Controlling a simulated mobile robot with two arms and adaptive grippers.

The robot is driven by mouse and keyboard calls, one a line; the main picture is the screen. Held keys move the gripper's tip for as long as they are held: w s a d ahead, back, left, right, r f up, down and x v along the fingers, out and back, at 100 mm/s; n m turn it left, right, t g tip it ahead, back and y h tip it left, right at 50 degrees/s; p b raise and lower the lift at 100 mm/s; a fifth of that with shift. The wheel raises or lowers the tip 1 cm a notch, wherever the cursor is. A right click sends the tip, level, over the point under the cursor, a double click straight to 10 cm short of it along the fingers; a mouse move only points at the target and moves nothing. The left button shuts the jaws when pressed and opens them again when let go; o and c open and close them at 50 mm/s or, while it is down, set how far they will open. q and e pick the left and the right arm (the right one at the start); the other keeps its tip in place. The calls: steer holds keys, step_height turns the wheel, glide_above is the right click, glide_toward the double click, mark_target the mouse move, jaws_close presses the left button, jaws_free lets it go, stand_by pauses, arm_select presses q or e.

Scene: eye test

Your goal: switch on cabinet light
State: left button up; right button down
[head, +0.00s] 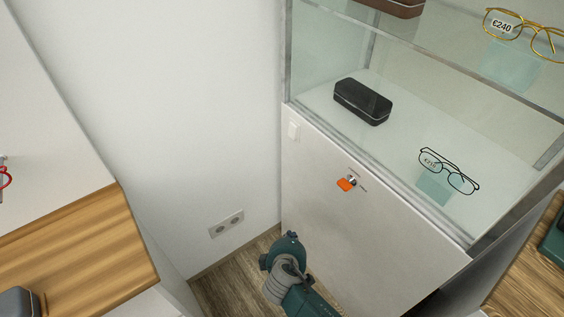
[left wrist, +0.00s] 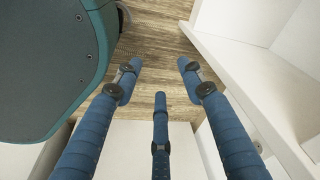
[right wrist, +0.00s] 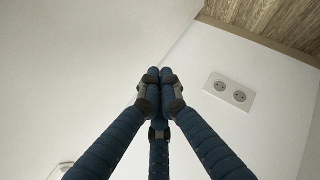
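The display cabinet (head: 350,215) has a pale lower front panel and a glass case above. A small white rocker switch (head: 293,131) sits at the panel's upper left corner; its on or off state is too small to tell. My right gripper (right wrist: 160,78) has its blue fingers shut together with nothing visible between them. In the head view my right arm's teal wrist shows below the switch, in front of the panel's lower left; its fingers are hidden there. My left gripper (left wrist: 160,78) is open and empty above the wooden floor, outside the head view.
A lock with an orange-tagged key (head: 346,184) sticks out of the panel. A double socket (head: 227,223) is on the wall; it also shows in the right wrist view (right wrist: 229,92). A black case (head: 362,101) and glasses (head: 449,171) are behind glass. A wooden counter (head: 90,245) stands left.

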mark_target(293, 131)
arm_select(q)
steer(key=w+r+b, duration=0.3)
steer(key=b, duration=0.1)
steer(key=shift+w+d+r, duration=0.25)
arm_select(e)
steer(key=w+a+r+t, duration=0.1)
steer(key=a+r+t, duration=0.1)
steer(key=r, duration=0.6)
steer(key=w+a+r+n+t, duration=0.1)
steer(key=w+a+r+t, duration=0.1)
steer(key=r, duration=0.6)
steer(key=w+a+r+t+h, duration=0.1)
steer(key=w+a+r+t, duration=0.1)
steer(key=r, duration=0.6)
steer(key=shift+a+r+t, duration=0.2)
steer(key=shift+a+t, duration=0.3)
steer(key=shift+a, duration=0.15)
steer(key=shift+w, duration=0.15)
arm_select(q)
steer(key=r, duration=0.2)
steer(key=r+b, duration=0.1)
steer(key=shift+w+r+t, duration=0.4)
arm_select(e)
steer(key=w+d, duration=0.2)
steer(key=w, duration=0.4)
steer(key=w+d+f, duration=0.1)
steer(key=w+d, duration=0.1)
steer(key=w, duration=0.4)
steer(key=shift+d+f, duration=0.3)
steer(key=shift+d, duration=0.1)
